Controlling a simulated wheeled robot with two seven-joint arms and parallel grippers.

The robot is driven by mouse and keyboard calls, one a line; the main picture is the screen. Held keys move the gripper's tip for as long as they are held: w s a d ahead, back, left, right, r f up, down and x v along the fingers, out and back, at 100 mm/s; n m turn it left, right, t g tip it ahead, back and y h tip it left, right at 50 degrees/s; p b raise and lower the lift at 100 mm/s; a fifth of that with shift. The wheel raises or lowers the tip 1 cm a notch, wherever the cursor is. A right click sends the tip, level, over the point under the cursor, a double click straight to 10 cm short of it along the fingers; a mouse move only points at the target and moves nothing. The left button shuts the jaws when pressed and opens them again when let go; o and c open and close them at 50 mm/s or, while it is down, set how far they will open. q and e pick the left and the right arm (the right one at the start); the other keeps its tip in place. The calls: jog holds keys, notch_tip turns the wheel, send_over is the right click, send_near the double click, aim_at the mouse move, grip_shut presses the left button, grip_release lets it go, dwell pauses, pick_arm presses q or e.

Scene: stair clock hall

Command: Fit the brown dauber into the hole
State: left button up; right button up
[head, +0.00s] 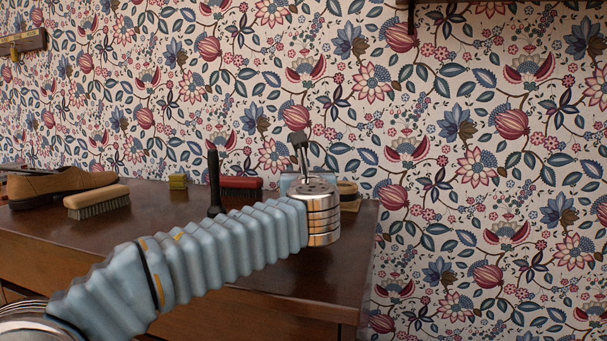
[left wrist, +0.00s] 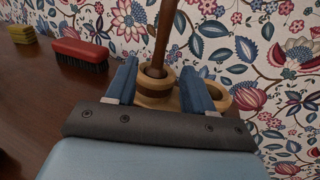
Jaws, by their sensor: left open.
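The brown dauber (left wrist: 165,35) shows in the left wrist view as a brown stick, leaning slightly. Its lower end is inside a round wooden cup (left wrist: 153,92) with a brown band. Its depth in the hole is hidden. In the head view a dark-topped upright piece (head: 298,140), apparently the dauber, rises behind my left wrist. My left gripper (left wrist: 160,90) is open, with its two blue fingers on either side of the cup and stick. Contact cannot be told. A second wooden ring (left wrist: 217,96) is to the right; part of the wooden holder (head: 349,196) shows in the head view.
On the dark wooden table (head: 270,285) are a brown shoe (head: 62,186), a pale-bristled brush (head: 97,202), a red brush (head: 240,188), a yellow block (head: 178,182) and a black upright rod (head: 214,180). The patterned wall stands close behind. The table ends right of the holder.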

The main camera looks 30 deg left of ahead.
pick_arm(q)
jog(key=v, duration=0.6)
jog(key=shift+s+d, duration=0.1)
jog(key=shift+s, duration=0.05)
